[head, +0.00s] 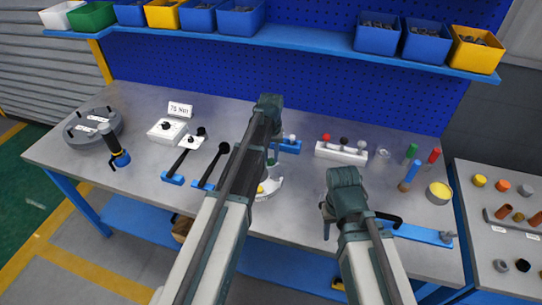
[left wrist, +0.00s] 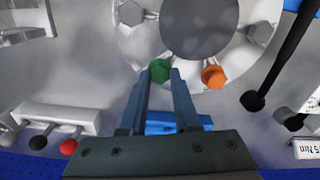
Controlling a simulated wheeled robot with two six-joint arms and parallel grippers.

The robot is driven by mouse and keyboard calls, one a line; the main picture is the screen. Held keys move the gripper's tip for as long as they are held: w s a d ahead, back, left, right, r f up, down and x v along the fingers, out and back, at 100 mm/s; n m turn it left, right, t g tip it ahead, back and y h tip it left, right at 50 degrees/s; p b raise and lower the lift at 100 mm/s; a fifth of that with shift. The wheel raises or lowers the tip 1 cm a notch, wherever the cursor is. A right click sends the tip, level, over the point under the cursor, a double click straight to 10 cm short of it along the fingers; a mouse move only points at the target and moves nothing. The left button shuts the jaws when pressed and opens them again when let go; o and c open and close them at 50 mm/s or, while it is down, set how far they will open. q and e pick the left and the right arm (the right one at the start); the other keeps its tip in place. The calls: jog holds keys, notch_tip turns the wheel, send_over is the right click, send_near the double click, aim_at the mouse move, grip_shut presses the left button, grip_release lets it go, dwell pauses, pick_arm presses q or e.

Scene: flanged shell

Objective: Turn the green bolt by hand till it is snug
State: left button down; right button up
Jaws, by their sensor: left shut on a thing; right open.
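The green bolt (left wrist: 160,70) sits on the rim of the pale flanged shell (left wrist: 135,42), which has a dark grey round centre. My left gripper (left wrist: 160,76) is shut on the green bolt's head, a finger on each side. An orange bolt (left wrist: 213,77) is just right of it, and grey bolts (left wrist: 260,32) sit further around the flange. In the head view the shell (head: 271,187) is mostly hidden behind my left arm, and my left gripper (head: 272,163) points down at it. My right gripper (head: 326,218) is open and empty above the bench's front edge, right of the shell.
Black-handled wrenches (head: 217,165) lie left of the shell, near a box with a 75 Nm sign (head: 179,109). A white block with coloured knobs (head: 341,153) stands behind. Green and red cylinders (head: 411,152) and a yellow-topped cup (head: 438,193) stand at the right.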

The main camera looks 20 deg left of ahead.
aim_at(271, 160)
pick_arm(q)
jog(key=m, duration=0.4)
jog(key=shift+w, duration=0.1)
jog(key=shift+m, duration=2)
jog(key=c, duration=0.6)
grip_release()
jog(key=shift+c, duration=0.2)
jog(key=shift+r, duration=0.15)
notch_tip(271, 160, up, 14)
jog(key=p, duration=1.3)
jog(key=shift+f+p, duration=0.2)
jog(key=shift+p, duration=0.2)
